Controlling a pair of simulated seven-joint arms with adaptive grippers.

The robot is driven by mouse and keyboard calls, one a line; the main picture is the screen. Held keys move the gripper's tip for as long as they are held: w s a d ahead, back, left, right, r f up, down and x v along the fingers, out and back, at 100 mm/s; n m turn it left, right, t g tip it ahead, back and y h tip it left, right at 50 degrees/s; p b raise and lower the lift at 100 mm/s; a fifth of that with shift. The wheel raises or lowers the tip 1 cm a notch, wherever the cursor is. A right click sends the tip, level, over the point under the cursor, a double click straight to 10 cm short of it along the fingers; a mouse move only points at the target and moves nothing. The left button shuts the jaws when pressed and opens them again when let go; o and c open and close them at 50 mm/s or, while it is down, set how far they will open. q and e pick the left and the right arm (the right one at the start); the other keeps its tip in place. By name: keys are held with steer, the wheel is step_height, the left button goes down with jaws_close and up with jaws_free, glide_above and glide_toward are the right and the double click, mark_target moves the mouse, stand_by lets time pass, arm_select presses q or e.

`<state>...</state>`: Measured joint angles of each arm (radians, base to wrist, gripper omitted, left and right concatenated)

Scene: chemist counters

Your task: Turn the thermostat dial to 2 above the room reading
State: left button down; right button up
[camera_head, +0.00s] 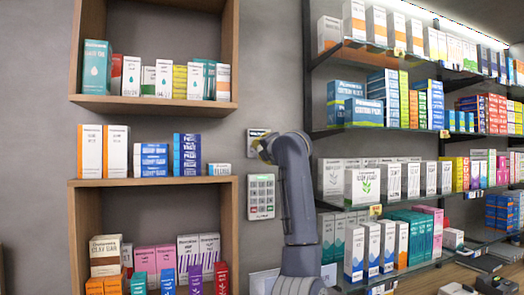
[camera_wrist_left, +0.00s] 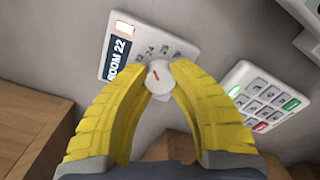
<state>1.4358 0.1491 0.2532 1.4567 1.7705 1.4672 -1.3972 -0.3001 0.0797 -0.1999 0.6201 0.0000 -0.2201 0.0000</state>
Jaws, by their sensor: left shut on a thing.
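The white thermostat (camera_head: 253,134) is on the wall in the head view, mostly hidden behind my left gripper (camera_head: 261,146). In the left wrist view the thermostat (camera_wrist_left: 118,42) shows a dark label reading "ROOM 22", a small orange-lit window, and small numbers near the dial; I can read 24, others are blurred. The round white dial (camera_wrist_left: 158,78) has a short red mark slanting across its face. The yellow fingers of my left gripper (camera_wrist_left: 160,70) are shut on the dial, one on each side. My right gripper is in neither view.
A white keypad (camera_head: 261,208) with green and red keys is on the wall just below the thermostat; it also shows in the left wrist view (camera_wrist_left: 243,77). Wooden shelves (camera_head: 150,182) with medicine boxes stand left, glass shelves (camera_head: 408,129) with boxes right.

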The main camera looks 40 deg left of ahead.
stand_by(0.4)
arm_select(q)
steer(key=c, duration=1)
jaws_free()
steer(key=v, duration=1.2)
